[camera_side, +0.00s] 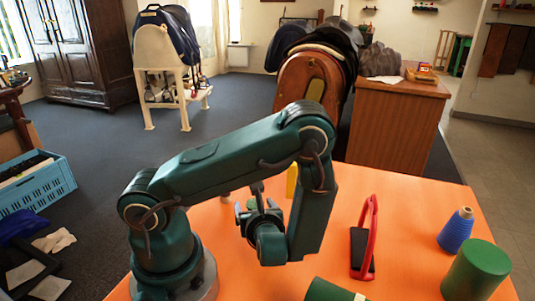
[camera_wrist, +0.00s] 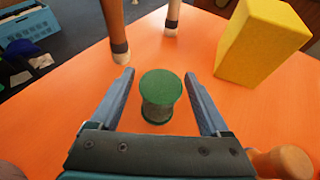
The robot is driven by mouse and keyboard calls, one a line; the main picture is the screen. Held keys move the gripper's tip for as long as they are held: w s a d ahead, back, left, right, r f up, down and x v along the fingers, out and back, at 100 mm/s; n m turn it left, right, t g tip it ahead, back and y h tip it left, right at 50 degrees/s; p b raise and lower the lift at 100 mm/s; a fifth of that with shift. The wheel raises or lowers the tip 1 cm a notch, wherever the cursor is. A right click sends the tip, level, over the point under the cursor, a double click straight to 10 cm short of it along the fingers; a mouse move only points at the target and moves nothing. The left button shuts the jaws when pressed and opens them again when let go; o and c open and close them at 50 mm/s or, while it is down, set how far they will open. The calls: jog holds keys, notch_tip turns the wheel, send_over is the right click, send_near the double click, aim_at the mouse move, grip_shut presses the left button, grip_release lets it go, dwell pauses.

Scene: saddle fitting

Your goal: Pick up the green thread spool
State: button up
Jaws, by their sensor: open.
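The green thread spool (camera_wrist: 160,97) stands upright on the orange table in the wrist view, with a green top disc and a darker, narrower body. My gripper (camera_wrist: 158,77) is open, with one finger on each side of the spool and a visible gap on both sides. No contact shows. In the side view my gripper (camera_side: 258,213) is low over the table behind my forearm. A small patch of green at the jaws there is probably the spool, mostly hidden.
A yellow block (camera_wrist: 262,42) stands beyond the right finger. A red-handled tool (camera_side: 367,238), blue thread cone (camera_side: 456,231) and green cylinder (camera_side: 476,271) stand to the right.

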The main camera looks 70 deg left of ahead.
jog(key=shift+x, duration=0.8)
grip_shut()
jog(key=shift+r, duration=0.1)
